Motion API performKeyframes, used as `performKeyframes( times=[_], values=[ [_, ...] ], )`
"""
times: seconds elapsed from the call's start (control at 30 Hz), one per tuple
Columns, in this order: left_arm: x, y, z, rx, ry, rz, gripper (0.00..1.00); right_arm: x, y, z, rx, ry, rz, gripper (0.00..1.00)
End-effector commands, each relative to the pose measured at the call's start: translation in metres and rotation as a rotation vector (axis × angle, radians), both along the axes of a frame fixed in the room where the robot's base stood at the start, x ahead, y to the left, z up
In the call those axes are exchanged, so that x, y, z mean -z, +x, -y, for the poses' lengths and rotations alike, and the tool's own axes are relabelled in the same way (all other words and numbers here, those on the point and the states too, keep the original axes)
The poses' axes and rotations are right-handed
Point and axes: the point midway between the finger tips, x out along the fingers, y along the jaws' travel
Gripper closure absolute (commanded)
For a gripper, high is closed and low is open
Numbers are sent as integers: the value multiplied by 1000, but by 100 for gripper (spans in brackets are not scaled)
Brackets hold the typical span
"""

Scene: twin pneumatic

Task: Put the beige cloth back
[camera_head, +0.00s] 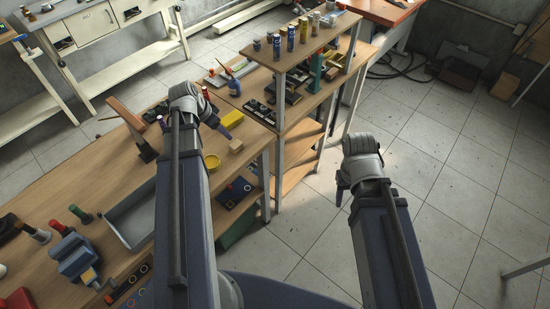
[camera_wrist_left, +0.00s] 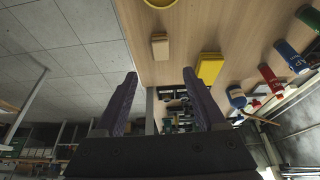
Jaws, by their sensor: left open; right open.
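A small beige block-like piece (camera_head: 236,146), which looks like the folded beige cloth, lies on the wooden bench near its right edge. It also shows in the left wrist view (camera_wrist_left: 160,46), beyond the fingertips. My left gripper (camera_head: 232,119) is over the bench just behind the beige piece, apart from it. In the left wrist view the purple fingers (camera_wrist_left: 160,73) are spread with nothing between them. My right gripper (camera_head: 341,190) is mostly hidden by its wrist, over the floor right of the bench, with nothing seen in it.
A yellow box (camera_wrist_left: 209,68) and a yellow ring-shaped item (camera_head: 211,162) are near the beige piece. A grey metal tray (camera_head: 130,222) and blue vise (camera_head: 75,257) stand on the left bench. A raised shelf (camera_head: 300,62) holds several cans. Floor at right (camera_head: 450,180) is mostly clear.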

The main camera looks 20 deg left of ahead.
Motion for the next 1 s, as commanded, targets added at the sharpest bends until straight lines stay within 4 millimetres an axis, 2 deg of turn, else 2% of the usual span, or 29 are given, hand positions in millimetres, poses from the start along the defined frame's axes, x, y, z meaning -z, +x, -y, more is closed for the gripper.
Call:
performKeyframes(
  times=[0.07, 0.13, 0.27, 0.3, 0.4, 0.5, 0.6, 0.7, 0.8, 1.0],
  values=[
    [1, 0, 16, 9, -3, -17, 27, 0, 0, 0, 0, 0, 0, 50],
    [3, 0, 42, 16, -7, -50, 27, 0, 0, 0, 0, 0, 0, 50],
    [9, -8, 114, 26, 0, -147, 27, 0, 0, 0, 0, 0, 0, 50],
    [11, -13, 136, 25, 7, -179, 27, 0, 0, 0, 0, 0, 0, 50],
    [14, -29, 187, 19, 38, -250, 27, 0, 0, 0, 0, 0, 0, 50],
    [16, -50, 232, 5, 83, -310, 27, 0, 0, 0, 0, 0, 0, 50],
    [17, -71, 268, -16, 134, -350, 27, 0, 0, 0, 0, 0, 0, 50],
    [17, -90, 294, -36, 182, -373, 27, 0, 0, 0, 0, 0, 0, 50],
    [16, -104, 310, -55, 218, -384, 27, 0, 0, 0, 0, 0, 0, 50],
    [15, -116, 323, -77, 250, -389, 27, 0, 0, 0, 0, 0, 0, 50]
  ],
)
